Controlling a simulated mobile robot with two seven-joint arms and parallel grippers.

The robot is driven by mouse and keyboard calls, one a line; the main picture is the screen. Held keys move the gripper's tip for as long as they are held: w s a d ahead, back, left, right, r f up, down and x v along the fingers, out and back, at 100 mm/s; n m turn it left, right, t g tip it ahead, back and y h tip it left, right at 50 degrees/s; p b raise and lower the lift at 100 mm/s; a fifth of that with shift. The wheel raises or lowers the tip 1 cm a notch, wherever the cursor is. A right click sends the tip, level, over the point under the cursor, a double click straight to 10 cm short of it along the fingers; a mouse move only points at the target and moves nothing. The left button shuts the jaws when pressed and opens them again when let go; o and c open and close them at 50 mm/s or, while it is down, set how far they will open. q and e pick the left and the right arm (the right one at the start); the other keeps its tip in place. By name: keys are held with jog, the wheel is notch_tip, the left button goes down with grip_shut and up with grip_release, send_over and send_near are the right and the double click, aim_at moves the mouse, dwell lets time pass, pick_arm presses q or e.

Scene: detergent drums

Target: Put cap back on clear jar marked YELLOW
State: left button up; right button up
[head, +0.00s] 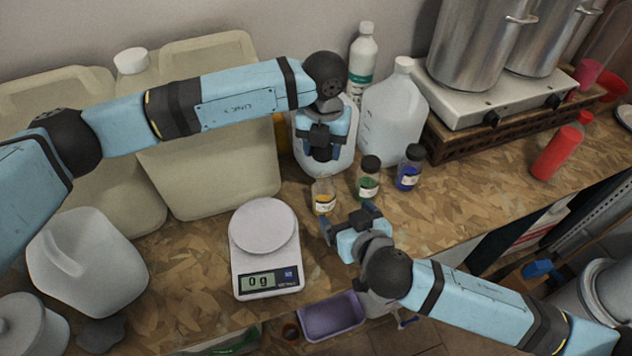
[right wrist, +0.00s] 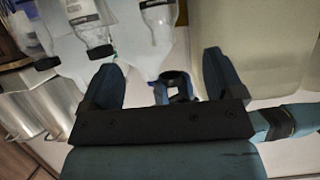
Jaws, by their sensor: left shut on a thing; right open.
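The clear YELLOW jar (head: 324,197) stands upright on the bench with a yellowish content and no cap on its mouth. It appears upside down in the right wrist view (right wrist: 158,25), its mouth bare. My left gripper (head: 320,152) is above and behind the jar, shut on a small dark thing. In the right wrist view a dark round piece, seemingly the cap (right wrist: 175,78), sits at the left gripper, apart from the jar. My right gripper (head: 348,228) is open and empty, in front of the jar; its fingers also show in the right wrist view (right wrist: 158,80).
Green (head: 368,178) and blue (head: 409,168) jars with black caps stand right of the YELLOW jar. A white scale (head: 265,262) reading 0 g is at left. Large jugs (head: 395,110) stand behind. A purple tray (head: 332,316) lies at the front edge.

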aim_at(327, 192)
pick_arm(q)
jog(key=shift+s+d+r, duration=0.1)
jog(key=shift+r, duration=0.1)
jog(key=shift+s+d+r, duration=0.2)
jog(key=shift+s+r, duration=0.1)
jog(key=shift+s, duration=0.2)
jog(key=shift+w+f, duration=0.1)
jog(key=shift+w+a, duration=0.1)
pick_arm(e)
jog(key=x, duration=1.1)
jog(key=shift+r, duration=0.1)
jog(key=c, duration=1.4)
pick_arm(q)
jog(key=shift+f, duration=2.5)
jog(key=shift+f, duration=0.9)
